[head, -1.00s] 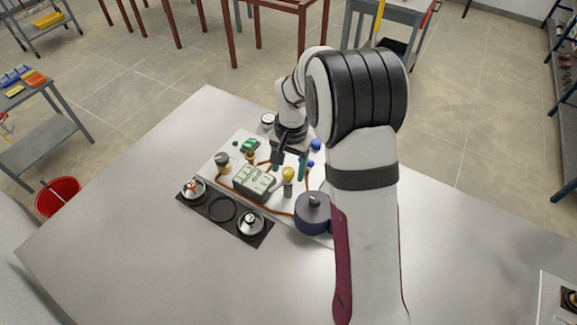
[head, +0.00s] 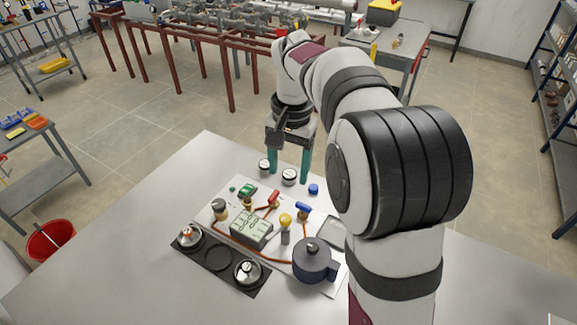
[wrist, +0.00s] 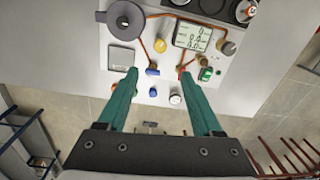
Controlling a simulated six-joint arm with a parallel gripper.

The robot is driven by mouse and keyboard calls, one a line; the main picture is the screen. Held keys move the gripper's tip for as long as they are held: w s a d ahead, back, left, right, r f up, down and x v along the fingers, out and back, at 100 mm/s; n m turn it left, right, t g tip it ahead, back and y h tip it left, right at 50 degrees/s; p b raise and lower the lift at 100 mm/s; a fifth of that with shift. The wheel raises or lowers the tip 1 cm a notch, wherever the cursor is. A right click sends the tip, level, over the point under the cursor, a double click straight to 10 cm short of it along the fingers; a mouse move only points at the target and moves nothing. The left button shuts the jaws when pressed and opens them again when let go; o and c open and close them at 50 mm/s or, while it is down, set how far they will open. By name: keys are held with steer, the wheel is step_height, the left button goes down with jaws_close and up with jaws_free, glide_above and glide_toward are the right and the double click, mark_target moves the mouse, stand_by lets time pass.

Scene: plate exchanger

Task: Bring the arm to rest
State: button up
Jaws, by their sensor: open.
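My gripper (head: 290,168) is raised above the far edge of the white table, beyond the plate exchanger board. Its two teal fingers are apart with nothing between them. The wrist view shows the same open fingers (wrist: 164,88) pointing toward the board (wrist: 235,95). The board (head: 325,238) carries a grey display box (head: 251,229), red, blue and green-handled valves, a yellow knob (head: 286,219) and a dark blue round pot (head: 314,260). My arm bends up from the lower right and hides part of the table's right side.
A black strip (head: 218,257) with round places holds two metal-topped items at the board's near left. The white table (head: 110,250) is bare at left. A red bucket (head: 51,241) stands on the floor at left. Red-framed benches (head: 231,60) stand at the back.

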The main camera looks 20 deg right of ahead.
steer(key=s+a+f+n, duration=0.1)
steer(key=s+a+f, duration=0.1)
steer(key=s, duration=1.2)
steer(key=s+a+f+n+y, duration=0.1)
steer(key=s+a, duration=0.2)
steer(key=s, duration=1.2)
steer(key=shift+a+f+g, duration=0.3)
steer(key=shift+a+f, duration=0.05)
steer(key=shift+f, duration=0.05)
steer(key=shift+c, duration=0.2)
